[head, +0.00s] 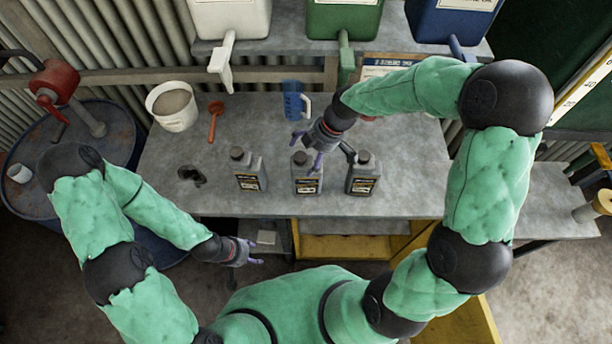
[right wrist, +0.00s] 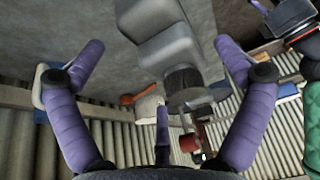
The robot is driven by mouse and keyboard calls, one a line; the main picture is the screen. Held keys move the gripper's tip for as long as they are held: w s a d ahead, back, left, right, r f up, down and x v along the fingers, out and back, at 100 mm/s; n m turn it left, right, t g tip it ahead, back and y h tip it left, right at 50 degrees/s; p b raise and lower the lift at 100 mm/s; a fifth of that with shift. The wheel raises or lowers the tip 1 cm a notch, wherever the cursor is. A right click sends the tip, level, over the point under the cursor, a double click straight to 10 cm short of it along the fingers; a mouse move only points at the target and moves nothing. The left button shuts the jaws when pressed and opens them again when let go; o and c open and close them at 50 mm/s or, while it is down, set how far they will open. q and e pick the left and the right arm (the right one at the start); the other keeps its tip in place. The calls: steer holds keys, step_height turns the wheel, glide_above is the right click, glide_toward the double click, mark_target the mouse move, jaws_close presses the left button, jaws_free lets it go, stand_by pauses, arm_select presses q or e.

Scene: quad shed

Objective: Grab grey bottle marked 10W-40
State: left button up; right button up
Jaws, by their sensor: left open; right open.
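The label print is too small to read, so I cannot tell which is 10W-40. My right gripper (head: 308,152) is open at the middle bottle's cap. In the right wrist view a grey bottle (right wrist: 165,50) lies between the spread purple fingers (right wrist: 158,48), with no clear contact. My left gripper (head: 256,252) is open and empty, in front of the bench's front edge.
Large containers with spouts stand on the shelf behind. A drum (head: 105,130) stands left.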

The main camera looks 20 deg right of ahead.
steer(key=x, duration=0.3)
steer(key=shift+f, duration=0.35)
steer(key=c, duration=1.7)
steer(key=shift+r, duration=0.1)
